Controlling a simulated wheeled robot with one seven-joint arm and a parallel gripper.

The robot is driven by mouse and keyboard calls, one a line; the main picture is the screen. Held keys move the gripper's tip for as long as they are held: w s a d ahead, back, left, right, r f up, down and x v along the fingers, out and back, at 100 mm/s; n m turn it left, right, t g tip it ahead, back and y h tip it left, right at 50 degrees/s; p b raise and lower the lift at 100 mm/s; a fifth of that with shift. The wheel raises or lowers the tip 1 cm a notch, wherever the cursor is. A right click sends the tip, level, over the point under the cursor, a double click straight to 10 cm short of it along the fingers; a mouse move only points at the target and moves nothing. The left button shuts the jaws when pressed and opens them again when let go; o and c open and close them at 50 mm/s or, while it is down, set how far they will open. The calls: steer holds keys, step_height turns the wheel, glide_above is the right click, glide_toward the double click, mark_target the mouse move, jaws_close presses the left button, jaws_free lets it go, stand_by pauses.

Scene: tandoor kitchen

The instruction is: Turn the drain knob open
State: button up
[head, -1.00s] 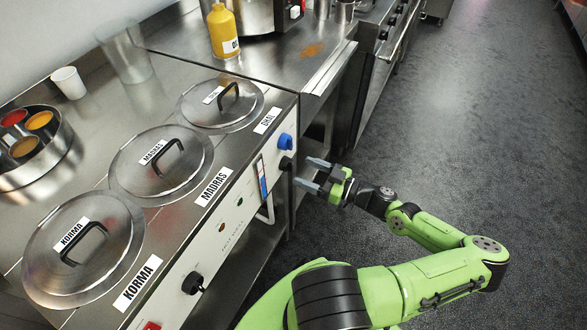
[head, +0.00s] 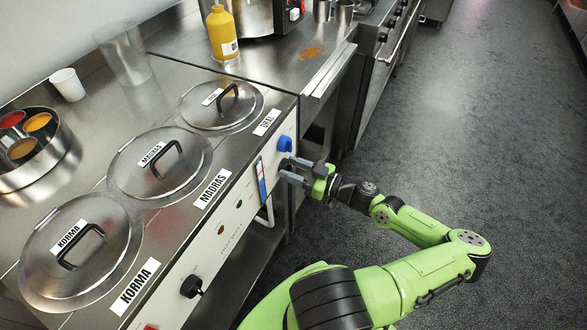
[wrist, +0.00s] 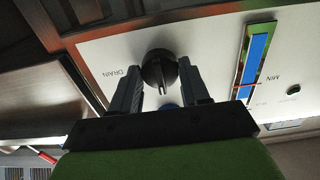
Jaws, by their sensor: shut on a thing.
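The drain knob (wrist: 160,66) is a round black knob on the pale front panel, beside the upside-down DRAIN label (wrist: 128,72) in the wrist view. Its pointer ridge runs towards the bottom of that picture. My gripper (head: 285,171) reaches the panel just below the blue knob (head: 285,143). In the wrist view my gripper (wrist: 158,80) has one finger on each side of the drain knob and is shut on it. In the head view my fingers mostly hide the drain knob.
A blue level gauge (head: 262,181) and a metal rail (head: 266,212) are on the panel left of my gripper. Another black knob (head: 191,286) sits nearer. Lidded pots, such as the Dhal one (head: 200,110), line the counter. The floor at right is clear.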

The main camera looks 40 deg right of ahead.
steer(key=shift+m, duration=0.3)
steer(key=shift+m+p, duration=2.9)
steer(key=shift+m, duration=5.8)
steer(key=o, duration=1.1)
steer(key=shift+c, duration=0.2)
